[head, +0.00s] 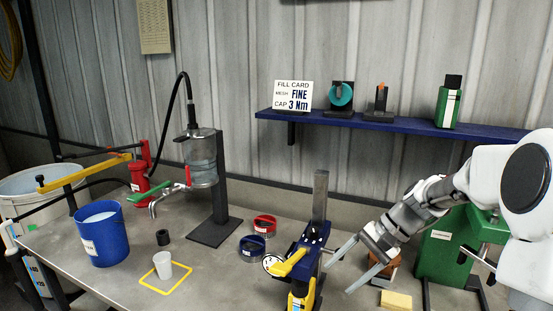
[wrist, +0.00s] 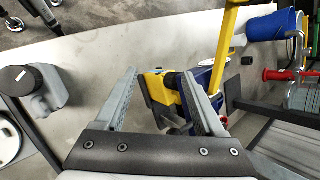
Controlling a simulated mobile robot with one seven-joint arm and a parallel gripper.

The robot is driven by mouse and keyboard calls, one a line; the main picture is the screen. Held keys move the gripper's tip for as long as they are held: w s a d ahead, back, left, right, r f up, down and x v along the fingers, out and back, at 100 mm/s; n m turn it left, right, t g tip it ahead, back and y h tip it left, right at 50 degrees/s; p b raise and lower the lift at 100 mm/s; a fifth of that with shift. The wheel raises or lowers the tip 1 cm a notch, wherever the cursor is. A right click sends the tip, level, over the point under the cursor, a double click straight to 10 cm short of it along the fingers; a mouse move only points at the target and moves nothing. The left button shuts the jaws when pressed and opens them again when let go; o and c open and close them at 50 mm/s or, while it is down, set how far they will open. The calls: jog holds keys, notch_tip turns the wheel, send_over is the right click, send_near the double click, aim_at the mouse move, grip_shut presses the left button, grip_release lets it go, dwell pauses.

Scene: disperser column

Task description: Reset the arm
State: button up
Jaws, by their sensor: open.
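My gripper (head: 338,279) is open and hangs over the right part of the bench, with its fingers pointing down and left. It is just right of a blue and yellow tool (head: 303,258) beside an upright grey post (head: 320,195). In the wrist view my gripper (wrist: 158,75) shows two spread grey fingers. The yellow and blue tool (wrist: 160,88) appears between and beyond them. Nothing is clearly held; I cannot tell from this view how close the fingers are to the tool.
A green machine (head: 446,250) and a yellow block (head: 396,300) stand right of my gripper. Two ring parts, red (head: 264,224) and dark blue (head: 252,248), lie left. A blue bucket (head: 101,235) and white cup (head: 163,264) are further left. A shelf (head: 390,123) runs behind.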

jog(key=s+a+r+n+t+h, duration=0.2)
jog(key=s+r+n+h, duration=0.1)
jog(key=s+r, duration=0.3)
jog(key=s+a+r+n+t+h, duration=0.2)
jog(key=s+a+r+h, duration=0.1)
jog(key=s+r, duration=0.25)
jog(key=s+d+f+n, duration=0.1)
jog(key=s+d, duration=0.1)
jog(key=s, duration=0.2)
jog(key=s+d+f+n+t+h, duration=0.1)
jog(key=s+d, duration=0.2)
jog(key=s, duration=0.2)
jog(key=shift+s+d+n+h, duration=0.25)
jog(key=shift+s+n+h, duration=0.05)
jog(key=shift+n, duration=0.1)
